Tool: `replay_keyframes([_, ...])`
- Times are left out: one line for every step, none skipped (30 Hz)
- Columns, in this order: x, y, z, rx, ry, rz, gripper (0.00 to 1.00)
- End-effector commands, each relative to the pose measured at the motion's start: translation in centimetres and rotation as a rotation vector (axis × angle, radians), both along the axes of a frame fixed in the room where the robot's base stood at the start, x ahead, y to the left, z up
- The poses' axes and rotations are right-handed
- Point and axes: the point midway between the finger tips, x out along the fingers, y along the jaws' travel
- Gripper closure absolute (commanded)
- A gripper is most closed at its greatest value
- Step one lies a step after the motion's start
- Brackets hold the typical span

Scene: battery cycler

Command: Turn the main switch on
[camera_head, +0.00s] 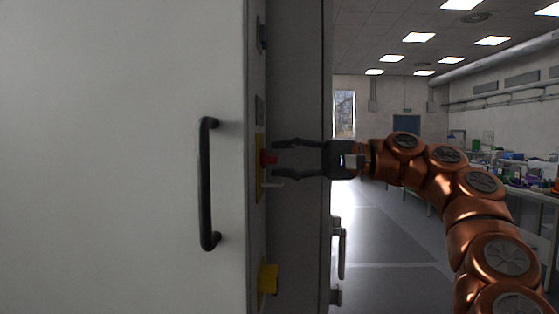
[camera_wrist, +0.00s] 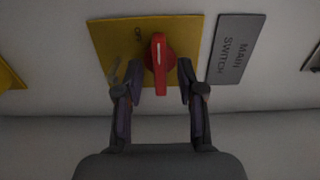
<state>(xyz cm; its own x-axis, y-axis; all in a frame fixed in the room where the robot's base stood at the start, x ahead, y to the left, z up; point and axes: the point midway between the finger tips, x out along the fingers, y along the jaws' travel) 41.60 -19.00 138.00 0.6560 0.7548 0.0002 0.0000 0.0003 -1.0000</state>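The main switch is a red rotary handle (camera_wrist: 159,62) on a yellow plate (camera_wrist: 190,35), in the upper middle of the wrist view. A grey label (camera_wrist: 236,50) reading "MAIN SWITCH" is beside the plate. In the head view the red handle (camera_head: 269,158) shows edge-on on the cabinet's side face. My gripper (camera_wrist: 159,75) is open, with one finger on each side of the handle's lower end; no clear contact shows. In the head view my gripper (camera_head: 273,159) reaches in from the right, its fingertips above and below the handle.
A white cabinet door (camera_head: 120,160) with a black bar handle (camera_head: 206,185) fills the left. Another yellow part (camera_head: 268,279) sits below the switch. Open floor (camera_head: 390,240) lies behind my arm; cluttered benches (camera_head: 510,185) line the right.

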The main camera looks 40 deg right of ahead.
Motion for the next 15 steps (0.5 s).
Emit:
replay_keyframes([0.16, 0.23, 0.01, 0.000, 0.000, 0.000, 0.61])
replay_keyframes([0.26, 0.33, 0.02, 0.000, -0.001, 0.000, 0.61])
replay_keyframes([0.38, 0.51, 0.02, 0.000, -0.001, 0.001, 0.61])
replay_keyframes([0.45, 0.61, 0.00, -0.001, -0.001, 0.001, 0.61])
replay_keyframes([0.50, 0.68, 0.00, -0.001, -0.001, 0.002, 0.61])
replay_keyframes([0.56, 0.76, -0.01, -0.001, -0.001, 0.002, 0.61])
replay_keyframes([0.58, 0.79, -0.01, -0.001, -0.001, 0.002, 0.61])
replay_keyframes([0.60, 0.81, -0.02, -0.001, -0.001, 0.002, 0.61])
replay_keyframes([0.61, 0.84, -0.02, -0.001, -0.001, 0.002, 0.61])
replay_keyframes([0.62, 0.84, -0.02, -0.001, -0.001, 0.002, 0.61])
replay_keyframes([0.62, 0.84, -0.02, -0.001, -0.001, 0.002, 0.61])
replay_keyframes([0.63, 0.83, -0.02, -0.001, -0.001, 0.002, 0.61])
replay_keyframes([0.63, 0.83, -0.02, -0.001, -0.001, 0.002, 0.61])
replay_keyframes([0.63, 0.83, -0.02, -0.001, -0.001, 0.002, 0.61])
replay_keyframes([0.63, 0.83, -0.02, -0.001, -0.001, 0.002, 0.61])
